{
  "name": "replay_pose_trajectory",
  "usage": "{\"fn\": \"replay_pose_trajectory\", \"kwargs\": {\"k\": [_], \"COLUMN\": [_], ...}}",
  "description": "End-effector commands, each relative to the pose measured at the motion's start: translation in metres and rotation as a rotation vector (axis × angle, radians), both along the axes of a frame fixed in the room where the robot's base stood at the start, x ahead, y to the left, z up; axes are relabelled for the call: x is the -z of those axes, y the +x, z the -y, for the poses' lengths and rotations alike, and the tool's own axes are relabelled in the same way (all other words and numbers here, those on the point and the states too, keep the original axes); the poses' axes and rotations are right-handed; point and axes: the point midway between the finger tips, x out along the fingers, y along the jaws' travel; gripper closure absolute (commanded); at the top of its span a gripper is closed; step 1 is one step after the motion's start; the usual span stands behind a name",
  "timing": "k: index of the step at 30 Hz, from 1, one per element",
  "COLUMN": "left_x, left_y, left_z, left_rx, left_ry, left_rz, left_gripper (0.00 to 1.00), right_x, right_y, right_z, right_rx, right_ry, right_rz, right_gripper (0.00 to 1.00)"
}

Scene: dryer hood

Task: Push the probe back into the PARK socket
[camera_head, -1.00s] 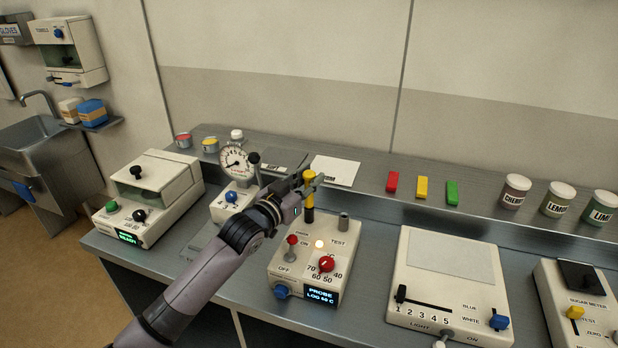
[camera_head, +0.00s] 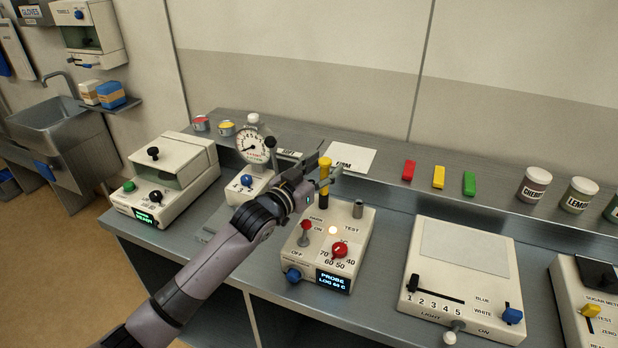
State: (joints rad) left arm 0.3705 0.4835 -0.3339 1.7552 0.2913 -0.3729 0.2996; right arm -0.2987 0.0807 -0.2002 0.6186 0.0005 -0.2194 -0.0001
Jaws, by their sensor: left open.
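The probe (camera_head: 324,168) has a yellow handle and a dark lower part. It stands upright at the back left of the cream control box (camera_head: 313,268), by the label that looks like PARK; how deep it sits cannot be told. My left gripper (camera_head: 328,173) is open, with its fingers around or right beside the yellow handle. Contact cannot be told. A grey post (camera_head: 358,209) stands by the TEST label. The box has a red-topped lever (camera_head: 306,228), a lit lamp (camera_head: 333,231), a red dial (camera_head: 339,250), a blue knob (camera_head: 293,275) and a lit PROBE display (camera_head: 332,282). My right gripper is out of view.
A round gauge (camera_head: 253,146) stands left of the gripper. A white card (camera_head: 351,158) lies behind it on the shelf. A light box (camera_head: 464,275) is on the right, and a cream machine (camera_head: 168,180) on the left. Coloured blocks (camera_head: 438,177) and jars line the shelf.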

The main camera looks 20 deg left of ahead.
Motion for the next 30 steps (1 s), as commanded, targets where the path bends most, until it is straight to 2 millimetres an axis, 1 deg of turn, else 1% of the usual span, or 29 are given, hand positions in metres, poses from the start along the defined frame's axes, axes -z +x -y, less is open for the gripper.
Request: {"fn": "replay_pose_trajectory", "kwargs": {"k": [9,12,15,21,30], "left_x": [0.002,0.001,0.001,0.0,0.0], "left_y": [-0.061,-0.078,-0.091,-0.105,-0.106], "left_z": [-0.018,-0.023,-0.028,-0.032,-0.032], "left_rx": [0.0,0.001,0.0,0.001,0.0], "left_ry": [0.002,0.003,0.002,0.0,0.0], "left_rz": [-0.003,-0.002,-0.002,-0.001,0.0], "left_gripper": [0.53,0.53,0.53,0.53,0.53], "right_x": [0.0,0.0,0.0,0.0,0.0], "right_y": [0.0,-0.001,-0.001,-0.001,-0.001], "right_z": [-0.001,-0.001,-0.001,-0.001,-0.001], "right_rx": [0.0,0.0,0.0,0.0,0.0], "right_ry": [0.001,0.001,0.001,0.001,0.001], "right_rz": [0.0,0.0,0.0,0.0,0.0], "right_gripper": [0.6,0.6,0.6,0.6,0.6]}}
